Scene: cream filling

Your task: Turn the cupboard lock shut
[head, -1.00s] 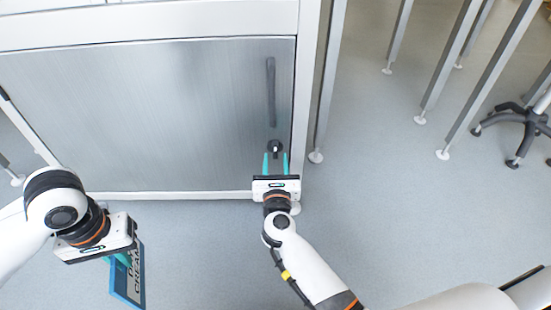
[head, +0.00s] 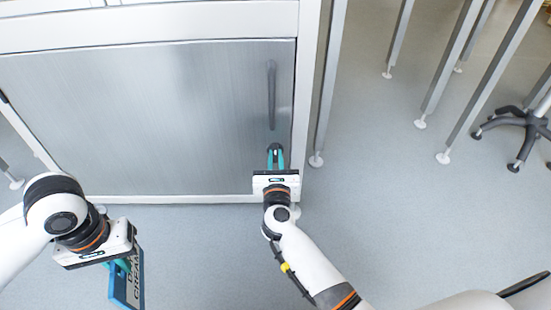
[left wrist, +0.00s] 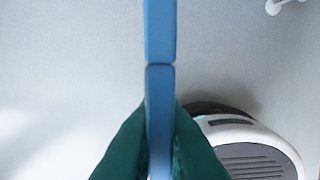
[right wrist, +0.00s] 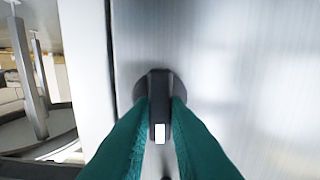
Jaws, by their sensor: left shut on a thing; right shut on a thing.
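The cupboard door (head: 150,115) is a closed brushed-metal panel with a dark upright handle (head: 271,95) near its right edge. The lock (right wrist: 159,88) is a dark round knob with a raised bar and a white mark; the bar stands upright in the right wrist view. In the head view the lock (head: 275,149) shows below the handle. My right gripper (head: 276,162) is shut on the lock's bar, one teal finger on each side. My left gripper (head: 122,262) is shut on a blue-edged sign (head: 134,278) reading partly "CREAM", held above the floor. In the left wrist view the sign (left wrist: 160,110) shows edge-on.
Metal table legs (head: 450,75) stand to the right of the cupboard. A wheeled chair base (head: 520,130) is at the far right. The grey floor (head: 400,220) in front and to the right is clear.

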